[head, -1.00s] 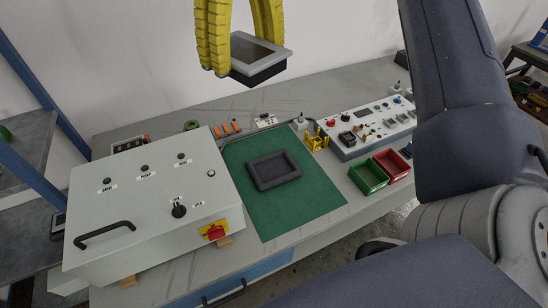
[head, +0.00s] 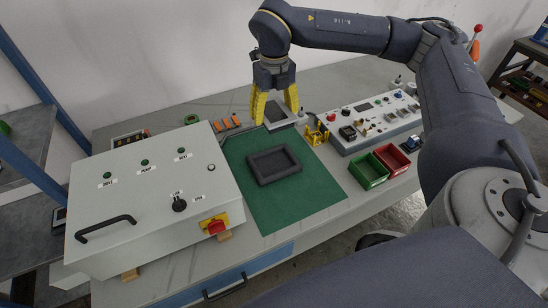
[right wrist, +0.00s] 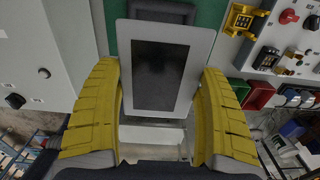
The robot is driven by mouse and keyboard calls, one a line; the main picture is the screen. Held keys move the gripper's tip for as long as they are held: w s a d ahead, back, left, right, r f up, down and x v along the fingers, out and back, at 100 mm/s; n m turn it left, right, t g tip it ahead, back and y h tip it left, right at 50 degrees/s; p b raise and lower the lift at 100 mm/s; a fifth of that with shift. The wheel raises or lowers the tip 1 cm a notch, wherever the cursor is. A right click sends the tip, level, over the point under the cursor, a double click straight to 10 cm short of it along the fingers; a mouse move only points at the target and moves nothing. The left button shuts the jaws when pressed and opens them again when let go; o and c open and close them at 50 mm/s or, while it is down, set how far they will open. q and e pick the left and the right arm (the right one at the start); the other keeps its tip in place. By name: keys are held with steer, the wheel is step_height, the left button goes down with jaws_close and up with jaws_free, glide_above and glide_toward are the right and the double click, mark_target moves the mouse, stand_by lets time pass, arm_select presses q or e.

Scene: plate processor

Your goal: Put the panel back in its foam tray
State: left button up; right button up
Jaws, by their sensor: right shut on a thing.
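My right gripper (head: 275,106) has yellow ribbed fingers and is shut on the panel (head: 277,116), a light-grey framed piece with a dark screen. In the right wrist view the panel (right wrist: 164,72) sits between the two fingers, its screen facing the camera. The gripper holds it above the back part of the green mat. The black foam tray (head: 262,180) lies on the mat, in front of the panel in the head view, and its recess looks empty. In the right wrist view the panel hides most of the tray. My left gripper is not in view.
A grey control box (head: 150,205) stands left of the green mat (head: 310,203). To the right are a control console (head: 375,120), a green bin (head: 368,171) and a red bin (head: 392,159). A small yellow stand (head: 316,134) is near the mat's back right corner.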

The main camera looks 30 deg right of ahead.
step_height(320, 180, down, 18)
steer(key=shift+r, duration=0.2)
stand_by(0.5)
steer(key=shift+f, duration=0.45)
steer(key=o, duration=1.5)
step_height(320, 180, up, 13)
